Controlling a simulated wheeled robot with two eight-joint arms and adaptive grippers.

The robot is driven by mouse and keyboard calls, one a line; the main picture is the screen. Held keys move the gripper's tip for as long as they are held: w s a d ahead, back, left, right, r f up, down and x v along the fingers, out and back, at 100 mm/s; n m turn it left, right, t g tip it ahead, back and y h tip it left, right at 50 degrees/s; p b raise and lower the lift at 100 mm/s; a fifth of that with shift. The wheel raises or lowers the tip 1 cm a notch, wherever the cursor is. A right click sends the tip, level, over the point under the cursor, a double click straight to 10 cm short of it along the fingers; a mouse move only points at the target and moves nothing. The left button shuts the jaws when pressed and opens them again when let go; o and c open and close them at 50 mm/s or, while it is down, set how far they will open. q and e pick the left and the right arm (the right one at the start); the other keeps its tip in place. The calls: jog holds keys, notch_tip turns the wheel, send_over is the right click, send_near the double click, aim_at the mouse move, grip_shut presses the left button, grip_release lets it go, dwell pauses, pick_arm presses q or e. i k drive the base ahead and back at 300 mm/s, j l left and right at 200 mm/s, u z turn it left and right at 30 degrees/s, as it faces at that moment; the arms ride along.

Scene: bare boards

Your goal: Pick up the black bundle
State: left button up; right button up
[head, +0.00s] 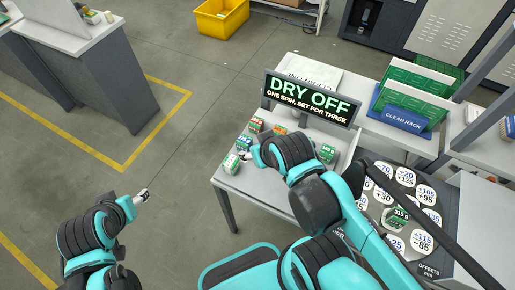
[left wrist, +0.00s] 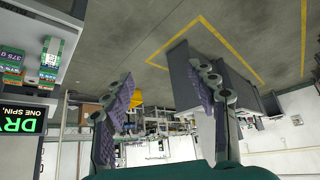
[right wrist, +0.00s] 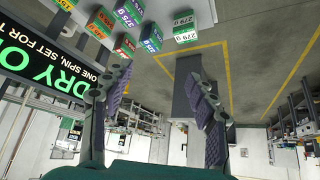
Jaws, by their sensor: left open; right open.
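Several small green board bundles with coloured, gram-marked bands stand on the grey table; I cannot clearly make out a black one. Another bundle (head: 397,217) sits on the offsets disc. My right gripper (right wrist: 160,75) is open and empty; the bundles show beyond its fingers. In the head view its arm hides part of the table. My left gripper (head: 141,196) is open and empty over the floor, left of the table.
A "DRY OFF" sign (head: 311,98) stands at the table's back. A clean rack (head: 402,119) with large green boards stands behind it to the right. The offsets disc (head: 425,240) lies at the right. A yellow crate (head: 221,17) is on the floor.

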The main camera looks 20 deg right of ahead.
aim_at(397, 217)
jog(key=z, duration=0.45)
jog(key=l+z, duration=0.1)
jog(key=z, duration=0.8)
jog(key=l+z, duration=0.1)
jog(key=z, duration=0.85)
jog(key=l+z, duration=0.1)
jog(key=z, duration=0.35)
jog(key=l+z, duration=0.1)
jog(key=l, duration=0.45)
jog(key=k, duration=0.05)
